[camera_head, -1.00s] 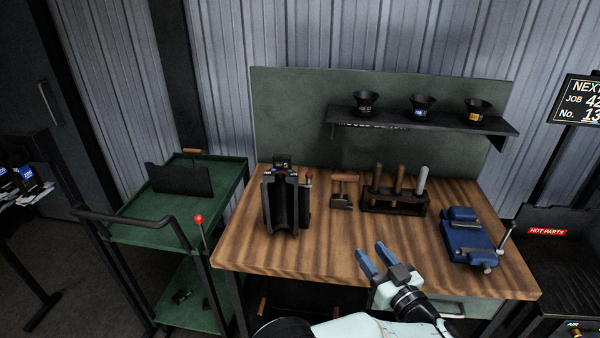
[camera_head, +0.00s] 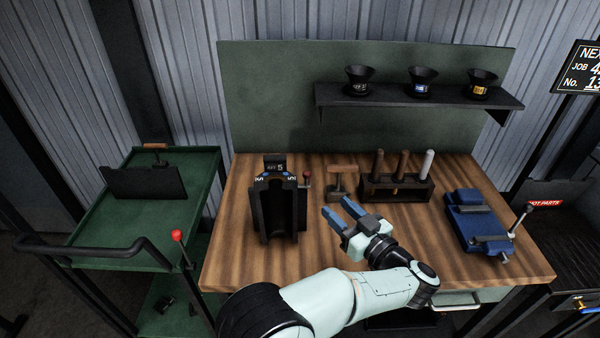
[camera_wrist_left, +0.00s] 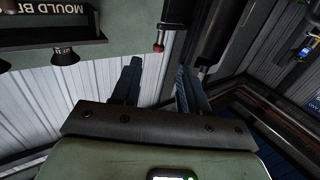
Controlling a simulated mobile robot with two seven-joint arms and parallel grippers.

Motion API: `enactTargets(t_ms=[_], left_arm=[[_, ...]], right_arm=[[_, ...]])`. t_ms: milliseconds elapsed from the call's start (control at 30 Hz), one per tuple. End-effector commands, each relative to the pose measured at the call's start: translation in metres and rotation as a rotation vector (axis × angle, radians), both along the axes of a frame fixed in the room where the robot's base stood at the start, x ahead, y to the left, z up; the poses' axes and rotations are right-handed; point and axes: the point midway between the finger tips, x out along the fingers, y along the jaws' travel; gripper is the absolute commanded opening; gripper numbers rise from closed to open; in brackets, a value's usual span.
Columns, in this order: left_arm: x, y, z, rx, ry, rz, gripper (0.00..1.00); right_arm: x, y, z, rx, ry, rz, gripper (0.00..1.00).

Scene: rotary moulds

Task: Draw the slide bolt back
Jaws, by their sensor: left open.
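A dark mould (camera_head: 266,212) stands upright on the wooden bench, left of centre, with an open channel facing the front. A small red-brown knob (camera_head: 307,176) sticks up at its right side and appears to be the slide bolt's handle. The knob also shows in the left wrist view (camera_wrist_left: 158,47), beyond and between the finger ends. My left gripper (camera_head: 339,210) is open and empty, its blue fingers pointing left toward the mould's right side. It looks apart from the knob. My right gripper is not in view.
A wooden-handled tool (camera_head: 342,182) and a rack (camera_head: 395,188) of handled tools stand behind my gripper. A blue vise (camera_head: 478,220) sits at the right. A shelf (camera_head: 420,97) with black funnels is above. A green cart (camera_head: 200,175) stands left.

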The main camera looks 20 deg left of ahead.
Motion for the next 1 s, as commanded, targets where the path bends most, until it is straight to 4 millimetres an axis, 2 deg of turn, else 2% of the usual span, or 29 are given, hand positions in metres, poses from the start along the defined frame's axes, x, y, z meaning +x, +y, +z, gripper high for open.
enactTargets(t_ms=[167,600,800,1000], left_arm=[[0.014,0.019,0.001,0.0,0.0,0.006,0.44],[0.071,0.085,0.001,0.001,-0.001,0.003,0.44],[0.083,0.098,0.001,0.0,-0.001,0.001,0.44],[0.085,0.101,0.0,0.0,0.0,0.0,0.44]], right_arm=[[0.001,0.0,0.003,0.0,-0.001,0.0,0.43],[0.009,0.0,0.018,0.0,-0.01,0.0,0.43],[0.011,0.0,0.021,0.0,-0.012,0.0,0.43],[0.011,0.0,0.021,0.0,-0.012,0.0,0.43]])
